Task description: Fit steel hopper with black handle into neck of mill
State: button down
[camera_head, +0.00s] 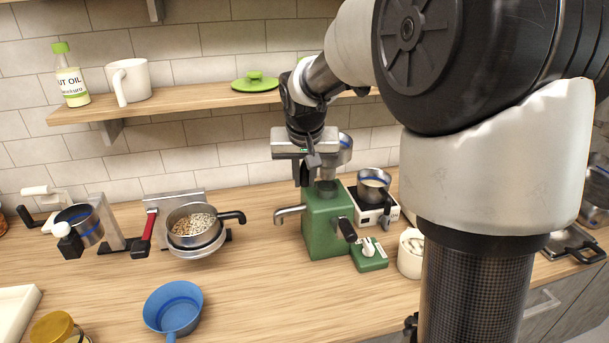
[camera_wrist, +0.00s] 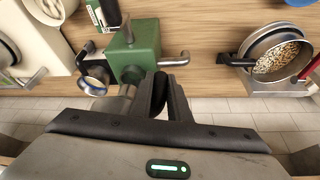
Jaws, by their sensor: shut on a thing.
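The green mill (camera_head: 322,226) stands on the counter, with a steel spout on its left and a dark crank knob at its front right. My gripper (camera_head: 310,172) is above the mill, pointing down, shut on the black handle of the steel hopper (camera_head: 345,145). The hopper is mostly hidden behind the gripper; its bowl shows just right of it, over the mill's top. In the wrist view the mill (camera_wrist: 138,52) lies just beyond my closed fingers (camera_wrist: 160,88). Steel beside the fingers appears to be part of the hopper (camera_wrist: 115,103). Whether the hopper touches the mill's neck is unclear.
A small burner with a pan (camera_head: 375,190) stands close right of the mill. A green switch box (camera_head: 370,255) and white mug (camera_head: 411,253) are in front of it. A pan of grains (camera_head: 194,227) stands left. The wooden shelf (camera_head: 190,103) is behind.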

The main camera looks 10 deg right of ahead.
jog(key=shift+f+b, duration=0.5)
jog(key=shift+f, duration=0.45)
jog(key=shift+f+b, duration=1.8)
jog(key=shift+f, duration=0.05)
dwell(1.0)
jog(key=c, duration=1.6)
grip_release()
jog(key=v, duration=1.7)
jog(key=shift+s+r+p, duration=0.15)
jog(key=shift+s+p, duration=0.05)
jog(key=shift+p, duration=0.2)
